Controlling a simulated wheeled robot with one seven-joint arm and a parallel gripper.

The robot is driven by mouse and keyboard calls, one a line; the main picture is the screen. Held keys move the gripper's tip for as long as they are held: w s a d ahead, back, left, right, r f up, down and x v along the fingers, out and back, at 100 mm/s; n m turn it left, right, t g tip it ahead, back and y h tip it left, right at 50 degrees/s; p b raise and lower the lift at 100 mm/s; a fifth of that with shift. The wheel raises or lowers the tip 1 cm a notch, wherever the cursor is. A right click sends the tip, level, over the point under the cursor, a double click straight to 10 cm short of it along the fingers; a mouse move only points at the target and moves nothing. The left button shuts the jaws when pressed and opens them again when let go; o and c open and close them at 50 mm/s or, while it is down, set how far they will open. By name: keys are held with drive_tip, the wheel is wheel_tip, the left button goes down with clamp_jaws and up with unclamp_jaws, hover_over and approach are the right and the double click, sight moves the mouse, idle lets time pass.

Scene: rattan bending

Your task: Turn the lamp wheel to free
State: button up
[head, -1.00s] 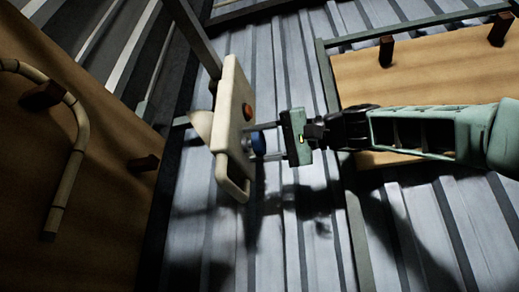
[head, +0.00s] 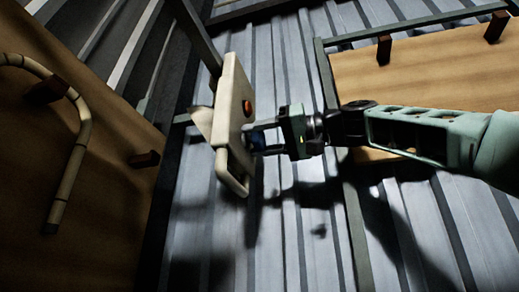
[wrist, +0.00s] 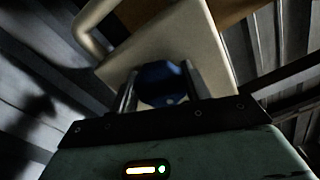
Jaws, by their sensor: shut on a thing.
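The lamp wheel is a dark blue knob (wrist: 162,84) on the face of a cream lamp panel (head: 232,105). My gripper (head: 262,139) comes at the panel from the right, with its fingers on either side of the knob. In the wrist view the two fingers (wrist: 160,90) are shut on the knob. In the head view the knob is mostly hidden between the fingers. The panel also shows in the wrist view (wrist: 195,42). Markings on the wheel cannot be made out.
A red-orange button (head: 247,108) sits on the panel above the knob. A cream loop handle (head: 232,180) juts from its lower edge. A wooden board with pegs and a bent cane (head: 76,160) stands at left. Another board (head: 430,85) is at right, behind my arm.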

drive_tip(key=shift+f, duration=0.1)
drive_tip(key=o, duration=1)
drive_tip(key=b+v, duration=0.4)
drive_tip(key=v, duration=1.3)
drive_tip(key=shift+d+b, duration=0.2)
drive_tip(key=shift+b, duration=0.15)
